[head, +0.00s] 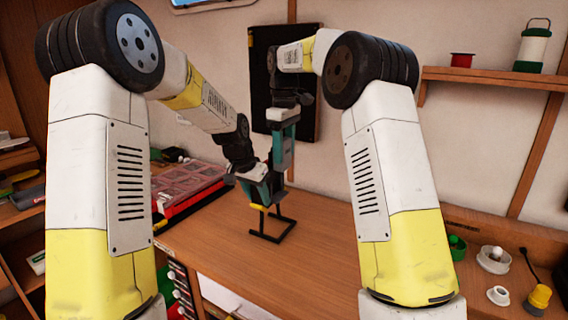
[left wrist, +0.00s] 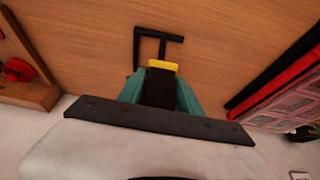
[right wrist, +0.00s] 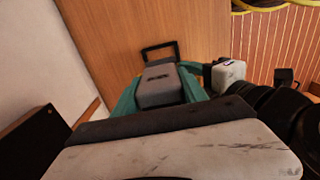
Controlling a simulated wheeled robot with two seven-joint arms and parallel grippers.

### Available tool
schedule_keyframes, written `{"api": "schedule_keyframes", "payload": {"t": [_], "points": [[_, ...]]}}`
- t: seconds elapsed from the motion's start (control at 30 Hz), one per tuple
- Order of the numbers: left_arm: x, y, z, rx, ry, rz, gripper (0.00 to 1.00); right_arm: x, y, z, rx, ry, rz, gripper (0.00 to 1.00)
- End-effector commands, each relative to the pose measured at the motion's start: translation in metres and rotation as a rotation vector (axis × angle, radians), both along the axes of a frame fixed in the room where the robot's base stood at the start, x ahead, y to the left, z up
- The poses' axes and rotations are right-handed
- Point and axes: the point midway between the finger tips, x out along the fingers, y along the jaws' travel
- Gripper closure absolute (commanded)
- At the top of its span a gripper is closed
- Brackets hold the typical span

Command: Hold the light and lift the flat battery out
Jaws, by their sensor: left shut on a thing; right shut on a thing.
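The light is a dark body with a yellow part (head: 258,207) and a black frame stand (head: 270,237) on the workbench. My left gripper (head: 263,194) is shut on its dark body. The left wrist view shows that body (left wrist: 159,90) between the teal fingers, with the yellow part and stand beyond. My right gripper (head: 284,165) is above and slightly right of the left one, pointing down, shut on the grey flat battery (head: 288,155). The battery also shows between the fingers in the right wrist view (right wrist: 160,87). The grippers hide whether the battery's lower end still touches the light.
A red case with clear compartments (head: 185,185) lies left of the light. Green, white and yellow lamp parts (head: 495,258) lie at the bench's right end. A shelf (head: 490,79) holds a lantern (head: 532,47) and a red spool. The bench right of the stand is clear.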

Motion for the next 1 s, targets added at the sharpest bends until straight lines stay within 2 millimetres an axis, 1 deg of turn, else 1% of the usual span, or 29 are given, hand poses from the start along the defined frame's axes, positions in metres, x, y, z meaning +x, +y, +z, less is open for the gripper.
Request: {"api": "schedule_keyframes", "payload": {"t": [0.07,0.27,0.3,0.37,0.4,0.67,0.77,0.87,0.97,1.0], "points": [[0.001,0.0,0.002,-0.001,-0.005,0.001,1.0,0.0,0.0,0.003,0.0,-0.001,0.0,1.0],[0.001,0.0,0.002,-0.001,-0.005,0.001,1.0,0.0,0.0,0.003,0.0,-0.001,0.0,1.0],[0.001,0.0,0.002,-0.001,-0.005,0.001,0.53,0.0,0.0,0.003,0.0,-0.001,0.0,1.0],[0.001,-0.001,0.002,-0.002,-0.005,0.0,0.41,0.0,0.0,0.003,0.0,-0.001,0.0,1.0],[0.001,-0.001,0.002,-0.001,-0.004,0.0,0.33,0.0,0.0,0.003,0.0,-0.001,0.0,1.0],[0.0,0.0,0.001,-0.001,-0.002,0.0,0.33,0.0,0.0,0.003,0.0,-0.001,0.0,1.0],[0.0,0.001,0.003,0.0,-0.002,0.0,0.33,0.0,0.0,0.003,0.0,-0.001,0.0,1.0],[-0.003,0.003,0.013,-0.001,-0.003,0.0,0.33,0.0,0.0,0.003,0.0,-0.001,0.0,1.0],[-0.009,0.007,0.03,-0.001,-0.005,0.001,0.33,0.0,0.0,0.003,0.0,-0.001,0.0,1.0],[-0.011,0.009,0.039,-0.002,-0.006,0.001,0.33,0.0,0.0,0.003,0.0,-0.001,0.0,1.0]]}}
